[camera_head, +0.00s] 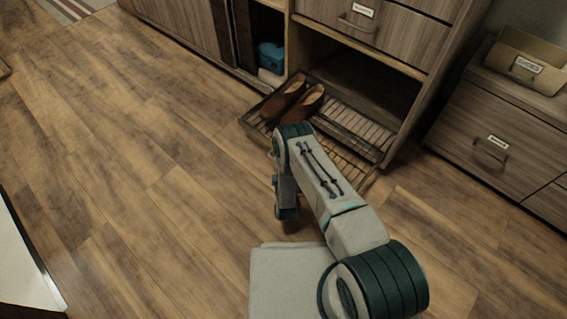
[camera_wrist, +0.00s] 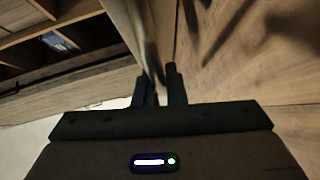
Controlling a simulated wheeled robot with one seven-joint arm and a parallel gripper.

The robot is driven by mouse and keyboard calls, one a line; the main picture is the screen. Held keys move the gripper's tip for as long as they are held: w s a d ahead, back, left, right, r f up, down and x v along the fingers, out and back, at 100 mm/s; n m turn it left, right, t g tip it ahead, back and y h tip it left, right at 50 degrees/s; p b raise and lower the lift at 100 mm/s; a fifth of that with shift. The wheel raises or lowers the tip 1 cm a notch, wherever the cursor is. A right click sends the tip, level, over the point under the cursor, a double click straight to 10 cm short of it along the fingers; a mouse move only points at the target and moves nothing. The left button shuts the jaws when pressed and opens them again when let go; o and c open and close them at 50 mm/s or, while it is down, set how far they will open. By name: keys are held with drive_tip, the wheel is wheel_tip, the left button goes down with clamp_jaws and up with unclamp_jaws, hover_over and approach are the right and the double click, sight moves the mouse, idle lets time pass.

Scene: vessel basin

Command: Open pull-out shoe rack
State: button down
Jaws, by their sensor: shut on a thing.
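The pull-out shoe rack (camera_head: 362,128) is a dark-framed slatted tray, drawn partway out of the low cabinet opening. A pair of brown shoes (camera_head: 303,103) sits on its left part. In the wrist view my gripper (camera_wrist: 158,76) is shut on the front edge of the shoe rack (camera_wrist: 146,45), which runs up between the fingers. The exact contact is dark.
The cabinet drawer (camera_head: 357,24) above the opening is shut. A drawer unit (camera_head: 487,150) with an open-topped box (camera_head: 525,62) stands at right. A blue item (camera_head: 271,55) sits in the left compartment. Wooden floor (camera_head: 130,150) at left is clear.

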drive_tip(key=shift+a+r, duration=0.1)
drive_tip(key=shift+a, duration=0.25)
drive_tip(key=c, duration=1.5)
unclamp_jaws()
drive_tip(key=shift+d, duration=0.15)
drive_tip(key=shift+s, duration=0.1)
